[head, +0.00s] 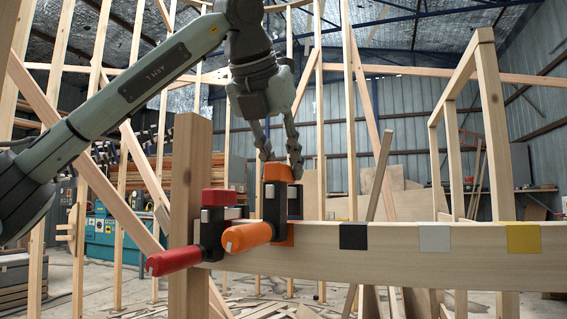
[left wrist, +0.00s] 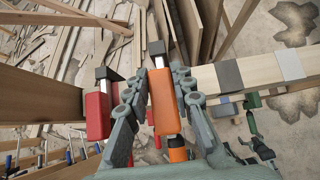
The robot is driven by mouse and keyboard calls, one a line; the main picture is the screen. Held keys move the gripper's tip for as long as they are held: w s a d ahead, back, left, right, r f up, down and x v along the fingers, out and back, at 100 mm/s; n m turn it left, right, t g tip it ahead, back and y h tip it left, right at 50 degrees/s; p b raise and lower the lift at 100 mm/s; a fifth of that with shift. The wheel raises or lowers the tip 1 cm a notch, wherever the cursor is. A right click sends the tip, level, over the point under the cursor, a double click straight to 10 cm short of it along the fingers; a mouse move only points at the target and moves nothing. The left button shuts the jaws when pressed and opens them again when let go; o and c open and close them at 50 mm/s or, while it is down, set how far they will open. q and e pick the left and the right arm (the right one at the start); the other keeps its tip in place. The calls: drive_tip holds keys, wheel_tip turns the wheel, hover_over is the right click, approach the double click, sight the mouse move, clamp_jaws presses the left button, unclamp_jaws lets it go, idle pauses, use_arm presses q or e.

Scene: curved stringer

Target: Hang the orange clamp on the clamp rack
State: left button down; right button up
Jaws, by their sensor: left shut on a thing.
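The orange clamp (head: 278,173) is upright at the left part of the rack beam (head: 400,264), over an orange patch, with its orange handle (head: 248,236) pointing toward the head camera. My left gripper (head: 280,160) comes down from above and is shut on the clamp's orange top. In the left wrist view the orange clamp (left wrist: 163,100) sits between the two fingers (left wrist: 155,95). The clamp overlaps the beam; whether it rests on it is unclear.
A red clamp (head: 175,260) hangs close on the left, beside the upright post (head: 190,180); it shows in the left wrist view (left wrist: 98,115). Black (head: 353,236), white (head: 434,237) and yellow (head: 523,238) patches mark the beam's clear right part. Wooden framing stands behind.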

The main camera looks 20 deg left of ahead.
sight(284, 186)
use_arm(q)
drive_tip(key=shift+f+b, duration=0.95)
drive_tip(key=shift+f, duration=0.3)
drive_tip(key=shift+f, duration=0.15)
drive_tip(key=shift+f+b, duration=0.4)
drive_tip(key=c, duration=1.3)
unclamp_jaws()
drive_tip(key=shift+o, duration=0.5)
drive_tip(key=shift+f, duration=0.1)
